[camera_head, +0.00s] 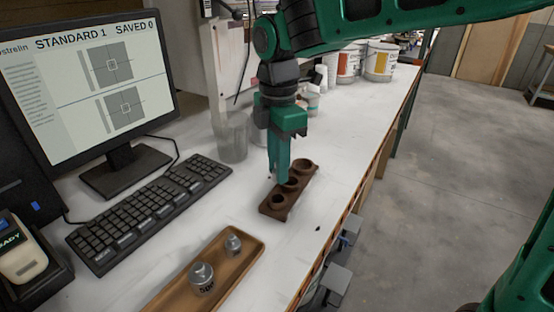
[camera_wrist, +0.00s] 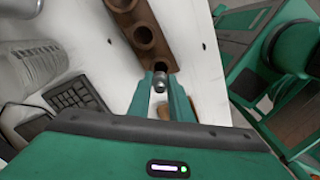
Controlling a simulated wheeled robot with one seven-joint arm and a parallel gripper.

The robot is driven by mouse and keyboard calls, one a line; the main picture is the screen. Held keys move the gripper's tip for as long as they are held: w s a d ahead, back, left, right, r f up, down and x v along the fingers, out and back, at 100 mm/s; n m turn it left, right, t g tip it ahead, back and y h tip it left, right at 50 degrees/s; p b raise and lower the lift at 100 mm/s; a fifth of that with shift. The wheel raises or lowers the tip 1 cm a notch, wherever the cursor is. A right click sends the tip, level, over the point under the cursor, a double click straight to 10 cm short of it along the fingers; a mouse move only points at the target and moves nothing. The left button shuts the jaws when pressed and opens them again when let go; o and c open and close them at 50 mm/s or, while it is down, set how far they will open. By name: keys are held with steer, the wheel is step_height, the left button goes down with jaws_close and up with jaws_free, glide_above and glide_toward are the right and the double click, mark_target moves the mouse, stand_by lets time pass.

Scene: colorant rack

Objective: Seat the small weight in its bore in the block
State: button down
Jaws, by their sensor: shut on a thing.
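The small weight (camera_wrist: 160,82), a grey metal cylinder, is between the fingertips of my gripper (camera_wrist: 160,92) in the wrist view. My gripper also shows in the head view (camera_head: 278,176), pointing down beside the brown block, with its fingers shut and the weight hard to make out there. The block (camera_head: 272,211) lies on the white bench and has a row of round bores of differing size. In the wrist view the block (camera_wrist: 162,30) runs up from the weight, which appears at its near end. I cannot tell whether the weight touches the block or is above it.
A wooden tray (camera_head: 169,297) holds a larger weight (camera_head: 202,280) and a medium weight (camera_head: 233,245). A keyboard (camera_head: 150,212) and monitor (camera_head: 85,80) stand left. A clear beaker (camera_head: 231,140) stands behind my gripper. The bench's right edge is near the block.

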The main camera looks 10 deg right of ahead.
steer(key=shift+f, duration=2.2)
steer(key=shift+f, duration=0.55)
steer(key=shift+s+r, duration=0.1)
steer(key=shift+r, duration=0.2)
steer(key=shift+f, duration=0.55)
stand_by(1.0)
steer(key=shift+r, duration=0.15)
steer(key=shift+r, duration=0.35)
stand_by(0.7)
steer(key=shift+f, duration=0.45)
stand_by(0.6)
steer(key=shift+r, duration=0.25)
